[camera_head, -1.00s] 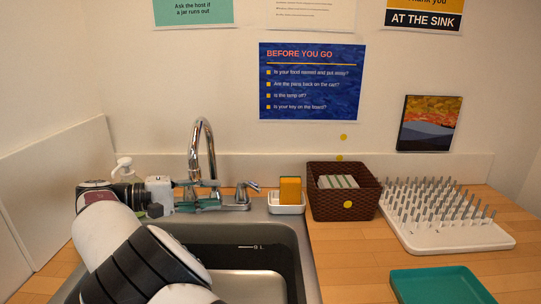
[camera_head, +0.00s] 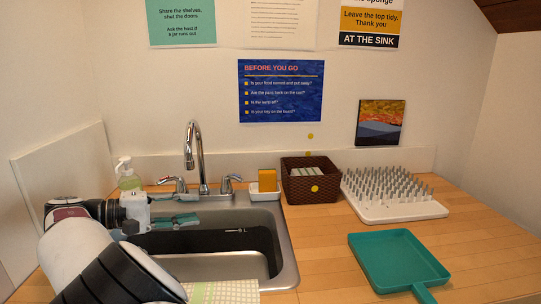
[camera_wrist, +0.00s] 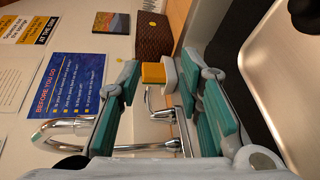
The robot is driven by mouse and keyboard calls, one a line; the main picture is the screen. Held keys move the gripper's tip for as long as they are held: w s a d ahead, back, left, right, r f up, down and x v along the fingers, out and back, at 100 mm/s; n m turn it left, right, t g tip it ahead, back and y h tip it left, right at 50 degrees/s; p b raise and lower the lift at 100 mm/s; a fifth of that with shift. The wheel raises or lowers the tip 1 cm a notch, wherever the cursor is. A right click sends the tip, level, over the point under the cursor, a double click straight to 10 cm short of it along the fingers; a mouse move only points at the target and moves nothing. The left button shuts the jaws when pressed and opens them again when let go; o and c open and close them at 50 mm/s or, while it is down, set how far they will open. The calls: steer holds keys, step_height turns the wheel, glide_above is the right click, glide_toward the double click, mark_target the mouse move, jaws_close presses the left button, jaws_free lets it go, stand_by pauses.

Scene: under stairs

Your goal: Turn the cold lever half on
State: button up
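The chrome faucet (camera_head: 194,150) stands behind the sink with a lever on each side of its spout. The right lever (camera_head: 231,181) has a blue mark and looks like the cold one; it slants up and to the right. The left lever (camera_head: 172,183) has a reddish mark. My gripper (camera_head: 190,219), with teal finger pads, is over the sink, in front of and below the levers, apart from them. In the wrist view my gripper (camera_wrist: 170,88) is open and empty, and the right lever (camera_wrist: 158,110) shows between its fingers.
The spout (camera_wrist: 65,126) shows beside the left finger in the wrist view. Near the right lever are an orange sponge (camera_head: 267,180) in a white holder and a brown basket (camera_head: 311,182). A soap bottle (camera_head: 127,174) stands left. A drying rack (camera_head: 395,208) and teal tray (camera_head: 395,258) lie right.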

steer(key=w+d+r+g+y+p, duration=0.1)
steer(key=d+r, duration=0.2)
steer(key=d, duration=0.3)
steer(key=w+d+r+m+g+y, duration=0.1)
steer(key=d+r+g, duration=0.1)
steer(key=d, duration=0.3)
steer(key=w+d+r+g+y+p, duration=0.1)
steer(key=d+r, duration=0.2)
steer(key=d, duration=0.3)
steer(key=s+d+r+m+g+y+p, duration=0.1)
steer(key=s+d+r+y, duration=0.15)
steer(key=d, duration=0.35)
steer(key=s+d+r+m+g+y+p, duration=0.1)
steer(key=s+d+r+y, duration=0.1)
steer(key=s+d, duration=0.3)
steer(key=s+d+r+m+y+p, duration=0.1)
steer(key=s+d+r+y, duration=0.1)
steer(key=s+d, duration=0.45)
steer(key=s+d+r+m+y+p, duration=0.15)
steer(key=s+d, duration=0.25)
steer(key=s, duration=0.5)
steer(key=s+f+m+t+y+p, duration=0.1)
steer(key=s+f+t+y+p, duration=0.1)
steer(key=s, duration=1.3)
steer(key=shift+s+d+f+t+y, duration=0.25)
steer(key=shift+s+f+t+y, duration=0.15)
steer(key=shift+f+t+y, duration=0.25)
steer(key=shift+f, duration=0.1)
